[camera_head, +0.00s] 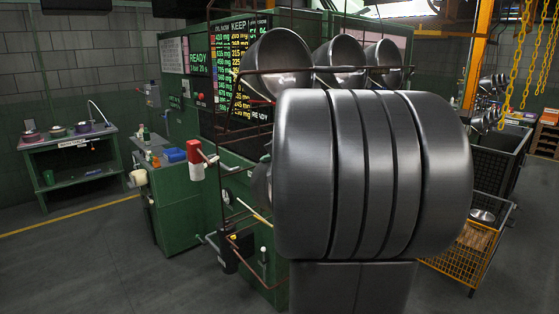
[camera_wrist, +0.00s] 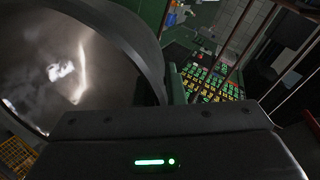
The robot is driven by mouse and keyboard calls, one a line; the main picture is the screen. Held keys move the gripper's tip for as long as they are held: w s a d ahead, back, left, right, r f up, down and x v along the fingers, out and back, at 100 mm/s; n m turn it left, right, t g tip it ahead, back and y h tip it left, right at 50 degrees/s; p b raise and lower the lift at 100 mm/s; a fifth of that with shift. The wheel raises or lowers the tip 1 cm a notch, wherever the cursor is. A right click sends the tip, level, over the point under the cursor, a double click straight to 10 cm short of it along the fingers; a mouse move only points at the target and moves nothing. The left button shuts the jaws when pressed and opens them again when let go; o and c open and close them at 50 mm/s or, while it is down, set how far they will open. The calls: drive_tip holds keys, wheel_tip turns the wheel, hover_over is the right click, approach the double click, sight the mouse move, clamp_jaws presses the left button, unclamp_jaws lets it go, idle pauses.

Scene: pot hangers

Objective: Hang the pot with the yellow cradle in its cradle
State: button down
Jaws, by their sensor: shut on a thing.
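A large shiny metal pot (camera_wrist: 70,75) fills the left of the wrist view, close up, with its rounded rim toward the middle. My gripper (camera_wrist: 160,122) is at the bottom of that view as a dark body with a green light. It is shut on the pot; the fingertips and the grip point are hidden. In the head view my large dark arm covers the centre and hides the gripper. Three metal pots (camera_head: 275,65) (camera_head: 340,58) (camera_head: 384,62) sit in a wire rack at the top. I cannot make out a yellow cradle.
A green cabinet with a lit text board (camera_head: 245,65) stands behind the rack. A red-and-white device (camera_head: 195,160) juts out at left. A green workbench (camera_head: 75,160) is far left. A yellow mesh crate (camera_head: 460,262) with a bowl is at lower right. The left floor is clear.

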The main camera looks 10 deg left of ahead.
drive_tip(key=shift+w+a+f, duration=0.7)
drive_tip(key=shift+a+f, duration=0.2)
drive_tip(key=shift+f, duration=0.15)
drive_tip(key=shift+f+b, duration=0.5)
drive_tip(key=shift+b, duration=0.3)
drive_tip(key=shift+f+b, duration=0.25)
drive_tip(key=shift+b, duration=0.05)
drive_tip(key=c, duration=1.4)
unclamp_jaws()
drive_tip(key=shift+c, duration=0.2)
drive_tip(key=shift+f, duration=0.1)
